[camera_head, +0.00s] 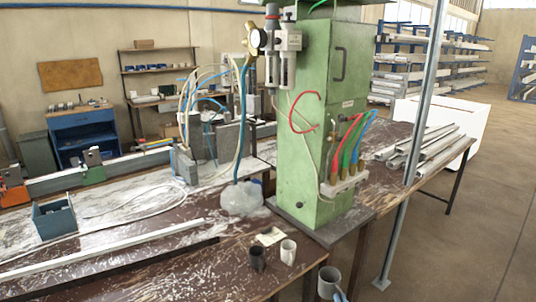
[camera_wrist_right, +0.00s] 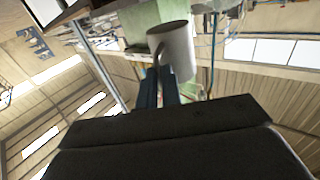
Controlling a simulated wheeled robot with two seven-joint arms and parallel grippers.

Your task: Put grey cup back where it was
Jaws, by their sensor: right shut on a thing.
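The grey cup (camera_head: 328,280) is at the bottom of the head view, in front of the bench's front edge and lower in the picture than the cups on the bench. It looks roughly upright there. My right gripper (camera_head: 339,294) is just below it, mostly cut off by the frame edge. In the right wrist view the grey cup (camera_wrist_right: 178,48) is beyond the fingertips, and the right gripper (camera_wrist_right: 159,80) is shut on its handle. My left gripper is not in view.
A black cup (camera_head: 257,258) and a white cup (camera_head: 288,251) stand on the worn bench (camera_head: 190,262) near its front edge, by a pale pad (camera_head: 270,236). The green cabinet (camera_head: 318,120) stands behind. A grey post (camera_head: 424,100) rises at the right.

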